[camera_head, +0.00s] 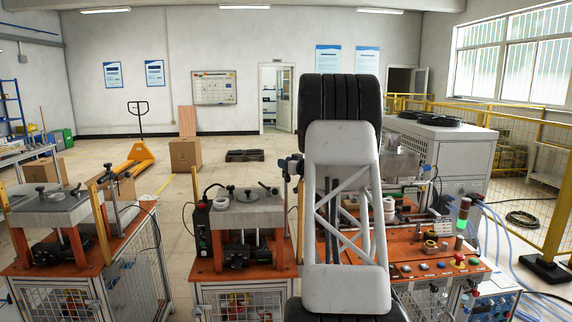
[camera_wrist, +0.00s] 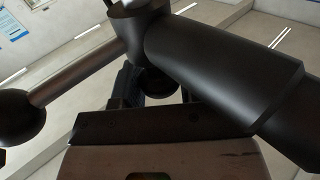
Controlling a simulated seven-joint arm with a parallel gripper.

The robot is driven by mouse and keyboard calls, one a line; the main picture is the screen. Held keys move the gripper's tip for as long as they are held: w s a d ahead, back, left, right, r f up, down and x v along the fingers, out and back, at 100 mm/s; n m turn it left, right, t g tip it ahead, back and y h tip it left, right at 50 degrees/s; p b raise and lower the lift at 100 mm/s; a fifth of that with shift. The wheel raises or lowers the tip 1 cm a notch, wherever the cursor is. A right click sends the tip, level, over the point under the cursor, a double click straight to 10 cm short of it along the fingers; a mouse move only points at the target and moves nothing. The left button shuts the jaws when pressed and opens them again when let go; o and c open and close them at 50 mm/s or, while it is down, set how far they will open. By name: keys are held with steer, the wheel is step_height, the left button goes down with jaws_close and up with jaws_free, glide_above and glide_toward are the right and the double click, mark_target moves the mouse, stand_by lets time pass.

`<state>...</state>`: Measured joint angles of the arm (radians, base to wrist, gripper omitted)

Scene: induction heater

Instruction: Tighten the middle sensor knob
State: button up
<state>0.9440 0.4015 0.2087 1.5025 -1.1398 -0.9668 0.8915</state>
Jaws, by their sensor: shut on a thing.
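My arm fills the middle of the head view and hides my gripper and whatever it grips there. In the wrist view, dark parts of my gripper (camera_wrist: 155,88) show behind a dark edge plate, close against a dark fitting. This fitting has a grey rod with a black ball end (camera_wrist: 15,115) on the left and a thick black cylinder (camera_wrist: 220,75) on the right. The gripper is shut on what seems to be the middle sensor knob; the contact itself is mostly hidden. In the head view, a small black clamp-like part (camera_head: 291,166) shows on a post just left of my arm.
Orange workstations stand at the left (camera_head: 40,262) and centre (camera_head: 205,271). A yellow fence (camera_head: 558,205) bounds the right. Open floor lies behind.

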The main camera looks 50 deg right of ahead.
steer(key=shift+h, duration=0.4)
steer(key=o, duration=0.9)
steer(key=shift+s, duration=0.1)
steer(key=shift+s+a, duration=0.15)
steer(key=shift+s, duration=1.1)
steer(key=shift+s+a, duration=0.2)
steer(key=shift+s, duration=1.1)
steer(key=shift+s+a, duration=0.15)
steer(key=shift+s, duration=1.1)
steer(key=shift+c, duration=0.2)
